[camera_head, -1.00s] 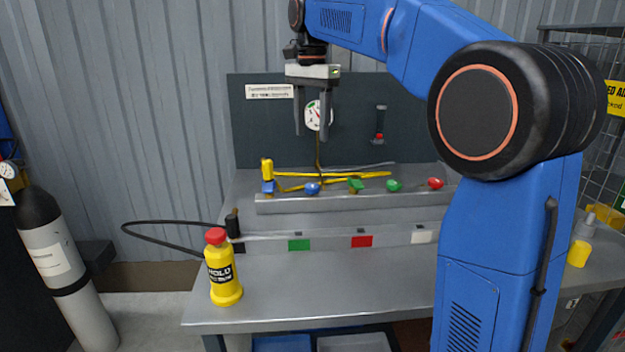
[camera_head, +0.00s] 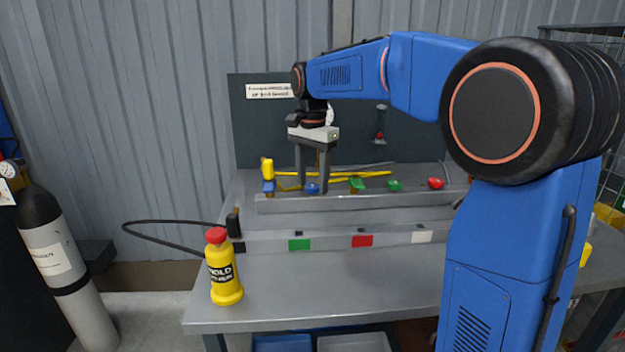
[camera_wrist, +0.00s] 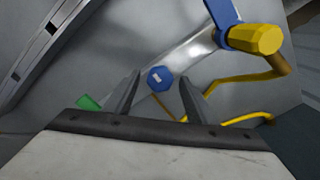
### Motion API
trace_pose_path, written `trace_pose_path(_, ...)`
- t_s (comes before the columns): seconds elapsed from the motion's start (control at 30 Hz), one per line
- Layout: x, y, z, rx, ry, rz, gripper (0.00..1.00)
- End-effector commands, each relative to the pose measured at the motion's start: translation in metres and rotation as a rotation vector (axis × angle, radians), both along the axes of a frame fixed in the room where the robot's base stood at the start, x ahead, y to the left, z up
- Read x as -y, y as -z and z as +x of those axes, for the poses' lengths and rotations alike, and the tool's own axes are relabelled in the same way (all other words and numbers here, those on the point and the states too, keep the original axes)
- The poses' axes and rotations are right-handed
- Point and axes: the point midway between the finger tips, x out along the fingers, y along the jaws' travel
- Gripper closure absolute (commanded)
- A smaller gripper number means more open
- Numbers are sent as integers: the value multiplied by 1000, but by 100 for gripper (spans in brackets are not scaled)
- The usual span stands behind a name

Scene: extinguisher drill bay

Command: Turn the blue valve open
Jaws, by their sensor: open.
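The blue valve (camera_head: 312,189) is a small round blue knob on the grey rail at the back of the bench. In the wrist view the blue valve (camera_wrist: 160,79) shows a pale mark on its face and lies just beyond and between my fingertips. My gripper (camera_head: 312,188) points down over it with one finger on each side. In the wrist view my gripper (camera_wrist: 158,82) is open with nothing held. I cannot tell whether the fingers touch the valve.
A yellow-capped blue fitting (camera_head: 267,175) stands close left of the valve. A green part (camera_head: 357,185), green knob (camera_head: 394,186) and red knob (camera_head: 436,183) sit to the right. Yellow pipes (camera_head: 340,174) run behind. A yellow bottle (camera_head: 224,272) stands at the bench's front left.

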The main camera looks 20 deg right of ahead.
Motion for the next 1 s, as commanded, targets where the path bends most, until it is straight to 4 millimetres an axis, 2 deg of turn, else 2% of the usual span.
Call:
trace_pose_path(0.27,0,1,0,0,0,0,50)
trace_pose_path(0.3,0,1,0,0,0,0,54)
trace_pose_path(0.47,0,1,0,0,0,0,91)
trace_pose_path(0.77,0,1,0,0,-24,0,91)
trace_pose_path(1.0,0,1,0,0,-138,-1,91)
